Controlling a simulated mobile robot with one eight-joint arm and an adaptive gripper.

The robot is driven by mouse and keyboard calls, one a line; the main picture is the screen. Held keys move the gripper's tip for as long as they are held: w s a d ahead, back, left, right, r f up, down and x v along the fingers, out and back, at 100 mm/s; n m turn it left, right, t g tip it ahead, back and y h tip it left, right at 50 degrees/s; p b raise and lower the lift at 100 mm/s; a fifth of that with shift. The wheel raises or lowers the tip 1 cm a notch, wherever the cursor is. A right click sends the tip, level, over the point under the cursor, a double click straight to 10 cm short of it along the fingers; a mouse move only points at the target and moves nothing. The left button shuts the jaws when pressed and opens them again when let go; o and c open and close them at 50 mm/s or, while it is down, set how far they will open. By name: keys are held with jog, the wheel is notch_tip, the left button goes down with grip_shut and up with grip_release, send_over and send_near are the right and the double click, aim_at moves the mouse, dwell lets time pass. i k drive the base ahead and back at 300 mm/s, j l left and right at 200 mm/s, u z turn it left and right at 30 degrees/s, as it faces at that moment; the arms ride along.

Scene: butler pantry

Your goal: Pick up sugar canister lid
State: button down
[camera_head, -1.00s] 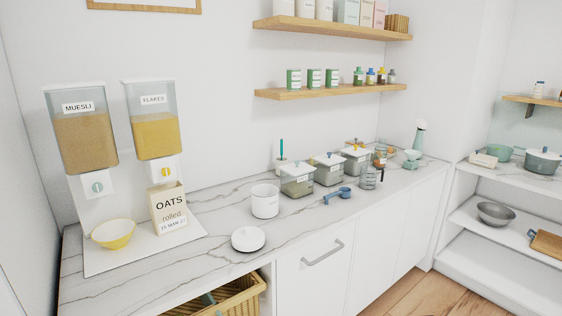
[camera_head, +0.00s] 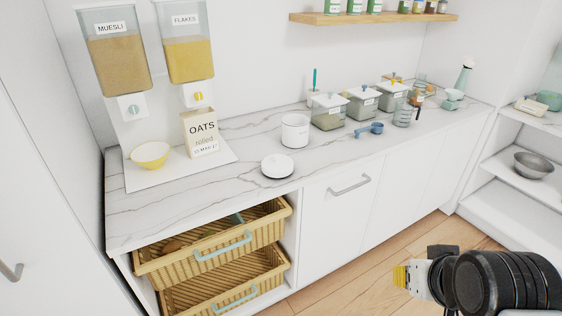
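A round white lid (camera_head: 277,166) with a small knob lies flat on the marble counter near its front edge. A white cylindrical canister (camera_head: 295,131) stands just behind it, and its top looks uncovered. No label naming sugar is readable on it. My gripper (camera_head: 403,278) shows at the lower right, with a yellow tip on a pale part joined to my black arm. It is over the floor, in front of the cabinets and well away from the lid. Its fingers are not clear enough to tell open from shut.
Cereal dispensers (camera_head: 118,60), a yellow bowl (camera_head: 151,155) and an oats box (camera_head: 200,133) stand left of the lid. Clear lidded containers (camera_head: 329,117) and a blue scoop (camera_head: 369,129) are to its right. An open wicker drawer (camera_head: 215,247) juts out below the counter.

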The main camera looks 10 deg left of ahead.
aim_at(276, 166)
jog(key=i+j, duration=0.75)
jog(key=j, duration=0.25)
jog(key=i+j, duration=0.4)
jog(key=j, duration=0.1)
